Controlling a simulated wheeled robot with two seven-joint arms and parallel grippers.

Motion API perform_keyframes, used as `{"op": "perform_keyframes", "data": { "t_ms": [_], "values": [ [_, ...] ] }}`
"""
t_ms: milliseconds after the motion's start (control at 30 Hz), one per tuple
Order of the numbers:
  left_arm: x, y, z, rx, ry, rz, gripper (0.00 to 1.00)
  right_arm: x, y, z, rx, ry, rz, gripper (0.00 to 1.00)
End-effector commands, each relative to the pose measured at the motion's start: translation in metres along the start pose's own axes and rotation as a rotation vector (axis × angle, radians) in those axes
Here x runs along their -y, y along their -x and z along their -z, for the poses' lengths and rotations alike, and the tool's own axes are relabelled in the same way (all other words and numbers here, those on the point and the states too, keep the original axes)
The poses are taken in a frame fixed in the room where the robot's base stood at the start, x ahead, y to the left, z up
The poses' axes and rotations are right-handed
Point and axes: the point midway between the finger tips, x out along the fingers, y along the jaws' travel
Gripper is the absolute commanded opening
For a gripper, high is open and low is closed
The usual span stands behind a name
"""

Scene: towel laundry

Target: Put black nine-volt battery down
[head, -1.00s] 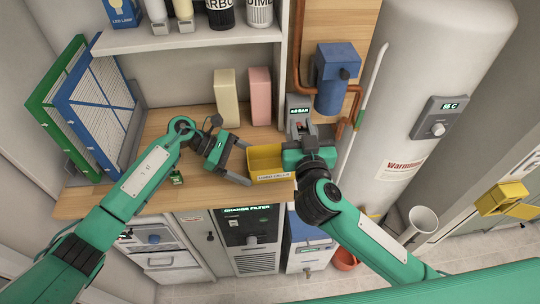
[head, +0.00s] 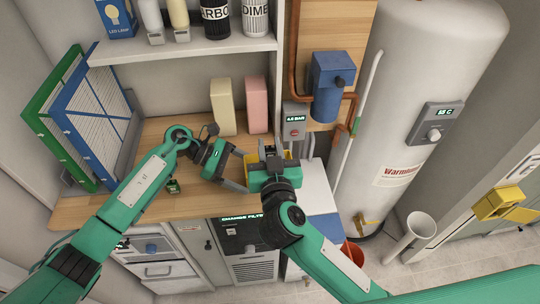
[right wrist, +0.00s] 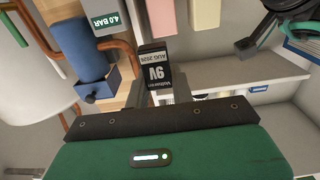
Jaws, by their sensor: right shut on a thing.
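The black nine-volt battery (right wrist: 155,70) is held between the fingers of my right gripper (right wrist: 160,88) in the right wrist view, its printed face showing. In the head view, my right gripper (head: 270,153) is over the yellow bin (head: 249,158) at the counter's front right. The gripper hides most of the bin, and the battery is not clearly visible there. My left gripper (head: 238,168) is open and empty above the counter, just left of the bin.
The wooden counter (head: 205,207) holds a small dark green item (head: 173,187), cream (head: 223,106) and pink (head: 257,104) blocks, and framed filters (head: 95,125) at left. A blue device (head: 328,85) and grey gauge box (head: 294,121) stand behind, right of the bin.

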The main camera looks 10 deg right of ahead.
Motion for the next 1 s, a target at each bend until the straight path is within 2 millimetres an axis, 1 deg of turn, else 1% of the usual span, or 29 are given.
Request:
{"op": "perform_keyframes", "data": {
  "t_ms": [33, 100, 200, 467, 833, 933, 967, 1000],
  "values": [
    [0.0, 0.0, 0.0, 0.0, 0.0, 0.0, 0.71, 0.0, 0.001, -0.009, 0.005, 0.002, -0.001, 0.01],
    [0.0, 0.0, 0.0, 0.0, 0.0, 0.0, 0.71, 0.0, 0.0, -0.019, 0.005, 0.002, -0.001, 0.01],
    [0.0, 0.0, 0.0, 0.0, 0.0, 0.0, 0.71, 0.0, 0.0, -0.03, 0.003, 0.002, 0.0, 0.01],
    [0.0, 0.0, 0.0, 0.0, 0.0, 0.0, 0.71, 0.0, 0.0, -0.03, 0.001, 0.0, 0.0, 0.01],
    [0.0, 0.0, 0.0, 0.0, 0.0, 0.0, 0.71, 0.0, 0.0, -0.042, 0.002, 0.002, 0.0, 0.01],
    [0.0, 0.0, 0.0, 0.0, 0.0, 0.0, 0.71, 0.0, 0.0, -0.042, 0.001, 0.001, 0.0, 0.01],
    [0.0, 0.0, 0.0, 0.0, 0.0, 0.0, 0.71, 0.0, 0.0, -0.042, 0.002, 0.001, 0.0, 0.25],
    [0.0, 0.0, 0.0, 0.0, 0.0, 0.0, 0.71, 0.0, 0.0, -0.042, 0.001, 0.001, 0.0, 0.33]
  ]
}}
